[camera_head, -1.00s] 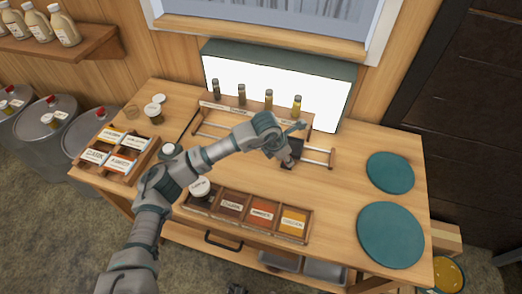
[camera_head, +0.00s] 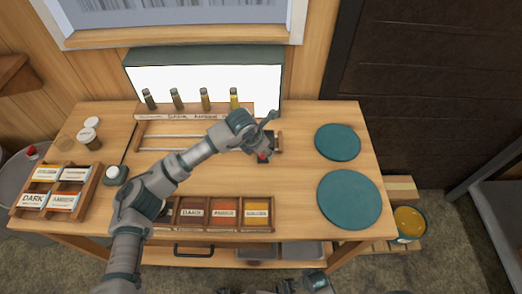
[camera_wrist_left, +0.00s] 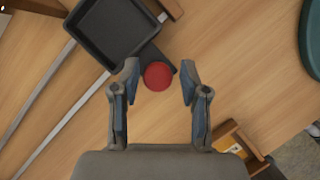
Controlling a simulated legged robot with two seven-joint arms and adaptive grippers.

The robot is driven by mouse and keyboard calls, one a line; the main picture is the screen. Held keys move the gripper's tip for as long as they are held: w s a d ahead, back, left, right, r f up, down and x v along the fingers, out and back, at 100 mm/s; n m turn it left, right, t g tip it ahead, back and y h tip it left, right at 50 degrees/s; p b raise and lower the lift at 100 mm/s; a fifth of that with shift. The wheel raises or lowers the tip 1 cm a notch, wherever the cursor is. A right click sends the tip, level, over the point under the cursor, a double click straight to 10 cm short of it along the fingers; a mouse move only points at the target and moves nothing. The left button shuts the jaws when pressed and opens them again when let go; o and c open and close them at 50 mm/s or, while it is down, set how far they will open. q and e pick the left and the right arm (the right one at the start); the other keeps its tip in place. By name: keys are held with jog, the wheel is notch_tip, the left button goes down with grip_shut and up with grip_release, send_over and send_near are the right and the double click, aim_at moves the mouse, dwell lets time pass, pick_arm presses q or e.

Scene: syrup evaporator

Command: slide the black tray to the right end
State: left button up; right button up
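The black tray (camera_wrist_left: 112,32) is an empty, shallow square pan in the left wrist view. It sits on two metal rails (camera_wrist_left: 68,115), close beside the wooden right end piece (camera_wrist_left: 172,8). A dark handle runs from it to a round red knob (camera_wrist_left: 158,76). My left gripper (camera_wrist_left: 159,74) has its fingers on either side of the knob, with gaps visible on both sides. In the head view the left gripper (camera_head: 263,154) is at the right end of the rails and hides most of the tray.
A wooden shelf with several sample bottles (camera_head: 205,99) stands behind the rails, before a lit white panel (camera_head: 180,80). A labelled box (camera_head: 227,214) lies in front. Two teal discs (camera_head: 350,199) lie at the right. Bare table (camera_head: 295,165) lies between.

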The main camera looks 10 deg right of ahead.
pick_arm(q)
jog(key=shift+d+f, duration=0.2)
jog(key=shift+a, duration=0.15)
jog(key=shift+s+a+r, duration=0.1)
jog(key=shift+a+r, duration=0.1)
jog(key=shift+r, duration=0.15)
jog(key=v, duration=1.1)
jog(key=shift+d, duration=0.4)
pick_arm(e)
jog(key=shift+d+f, duration=0.1)
jog(key=shift+d, duration=0.1)
pick_arm(q)
jog(key=shift+a+r, duration=0.1)
jog(key=shift+a, duration=0.1)
pick_arm(e)
jog(key=shift+w+a, duration=0.1)
jog(key=shift+w, duration=0.05)
